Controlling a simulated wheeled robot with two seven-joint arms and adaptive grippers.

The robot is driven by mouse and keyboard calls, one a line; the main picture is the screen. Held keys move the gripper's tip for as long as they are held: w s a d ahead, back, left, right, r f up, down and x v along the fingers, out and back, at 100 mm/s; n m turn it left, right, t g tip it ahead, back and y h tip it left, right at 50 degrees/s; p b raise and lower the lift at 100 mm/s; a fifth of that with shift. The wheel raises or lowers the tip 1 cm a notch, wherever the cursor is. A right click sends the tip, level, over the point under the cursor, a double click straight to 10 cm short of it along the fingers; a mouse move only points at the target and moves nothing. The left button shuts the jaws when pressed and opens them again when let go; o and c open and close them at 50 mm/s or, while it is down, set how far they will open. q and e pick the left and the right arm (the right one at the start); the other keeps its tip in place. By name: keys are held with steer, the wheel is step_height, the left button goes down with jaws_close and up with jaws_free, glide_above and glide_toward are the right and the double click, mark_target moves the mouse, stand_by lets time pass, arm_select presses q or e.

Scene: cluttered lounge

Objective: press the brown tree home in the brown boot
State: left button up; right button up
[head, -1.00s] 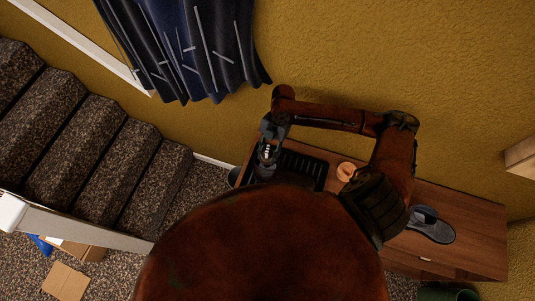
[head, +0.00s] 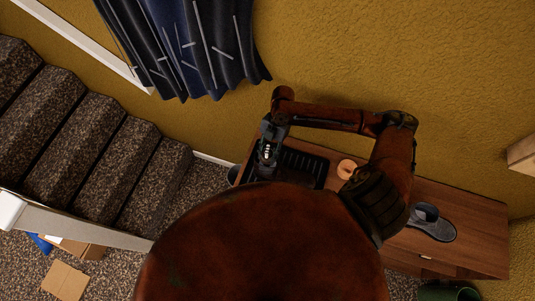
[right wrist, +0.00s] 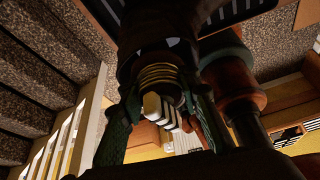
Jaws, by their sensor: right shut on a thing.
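My right gripper (head: 266,160) is over the left end of a wooden cabinet top, beside a black ridged tray. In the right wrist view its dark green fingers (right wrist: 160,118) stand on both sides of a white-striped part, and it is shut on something. The held thing is mostly hidden, so I cannot make out the brown tree's outline. The brown boot does not show clearly in either view; the gripper and my own body block the place below the fingers. I cannot tell how deep the tree sits. My left gripper is not in view.
The black tray (head: 305,168) lies right of the gripper on the cabinet top (head: 475,228). A small orange round thing (head: 346,168) and a dark grey shoe (head: 432,224) are further right. The yellow wall is behind. Carpeted stairs (head: 95,135) are at left.

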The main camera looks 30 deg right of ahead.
steer(key=o, duration=1.3)
steer(key=shift+o, duration=0.2)
steer(key=shift+d+r, duration=0.1)
steer(key=shift+r, duration=0.1)
steer(key=v, duration=1.1)
steer(key=shift+r, duration=0.3)
steer(key=shift+d, duration=0.15)
